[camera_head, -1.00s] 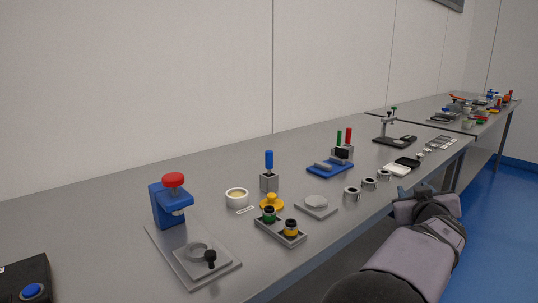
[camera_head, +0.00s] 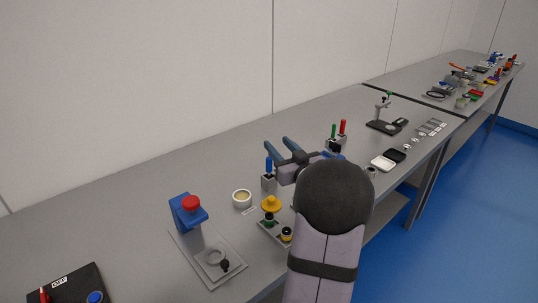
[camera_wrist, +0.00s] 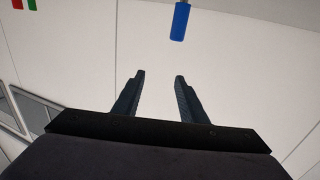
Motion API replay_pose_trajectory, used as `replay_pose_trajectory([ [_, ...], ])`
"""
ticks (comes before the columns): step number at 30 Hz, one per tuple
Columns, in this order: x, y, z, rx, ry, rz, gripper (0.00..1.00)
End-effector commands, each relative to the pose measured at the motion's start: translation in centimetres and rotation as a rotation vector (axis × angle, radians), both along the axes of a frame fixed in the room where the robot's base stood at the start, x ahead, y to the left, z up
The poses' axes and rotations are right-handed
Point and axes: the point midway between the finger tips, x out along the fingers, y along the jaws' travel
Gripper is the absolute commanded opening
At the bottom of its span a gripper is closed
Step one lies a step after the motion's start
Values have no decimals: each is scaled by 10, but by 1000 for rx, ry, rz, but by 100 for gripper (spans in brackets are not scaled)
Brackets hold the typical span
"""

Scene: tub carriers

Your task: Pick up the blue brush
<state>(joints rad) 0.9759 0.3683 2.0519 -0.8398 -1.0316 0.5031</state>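The blue brush (camera_head: 268,166) stands upright, its blue handle showing above a small grey holder (camera_head: 268,183); its lower end is hidden in the holder. The blue handle also shows at the top edge of the wrist view (camera_wrist: 180,22), beyond the fingertips and a little right of their middle. My gripper (camera_head: 277,143) is over the table, just behind and above the brush in the head view. Its two fingers are apart with nothing between them, as the wrist view also shows (camera_wrist: 160,76). The fingers do not visibly touch the brush.
A cream bowl (camera_head: 242,198), a yellow knob (camera_head: 271,203) and a blue press with a red top (camera_head: 188,210) stand near the brush. Green (camera_head: 333,131) and red (camera_head: 342,128) handles stand beyond my gripper. My arm hides part of the table's front.

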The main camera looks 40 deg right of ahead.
Motion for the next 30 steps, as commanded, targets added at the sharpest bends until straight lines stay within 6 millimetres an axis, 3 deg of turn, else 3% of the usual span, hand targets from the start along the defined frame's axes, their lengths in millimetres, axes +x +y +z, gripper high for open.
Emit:
replay_pose_trajectory([
  [3,7,11,6,9,-6,19,38],
  [11,9,13,0,11,-9,23,38],
  [27,8,13,-79,13,-8,21,38],
  [30,19,11,-75,6,-11,24,38],
])
